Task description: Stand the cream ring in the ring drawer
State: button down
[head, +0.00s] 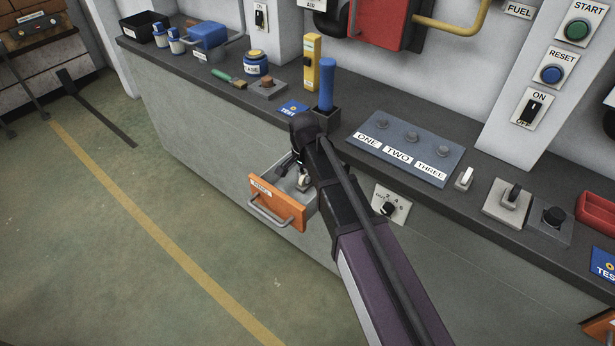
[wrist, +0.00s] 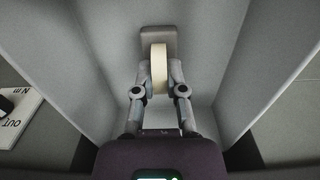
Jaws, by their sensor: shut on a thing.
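The cream ring (wrist: 159,62) is seen edge-on and upright between the two fingers of my gripper (wrist: 159,76) in the wrist view. My gripper is shut on it. The ring's far end meets or overlaps a small grey-brown block (wrist: 158,32); I cannot tell whether they touch. Grey walls rise on both sides. In the head view the open drawer (head: 277,206) has an orange front with a label too small to read. My gripper (head: 303,183) reaches down into it, with a small pale part of the ring showing. My arm hides the drawer's right side.
The drawer sticks out from the grey counter. Above it stand a blue-handled tool (head: 326,85) in a dark holder and a panel (head: 405,148) marked ONE, TWO, THREE. A rotary switch plate (head: 391,206) is right of my arm.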

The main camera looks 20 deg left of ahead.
aim_at(304, 174)
jog(key=shift+f, duration=0.15)
jog(key=c, duration=0.7)
grip_release()
notch_tip(304, 174, up, 12)
jog(key=p, duration=1.2)
jog(key=shift+r, duration=0.2)
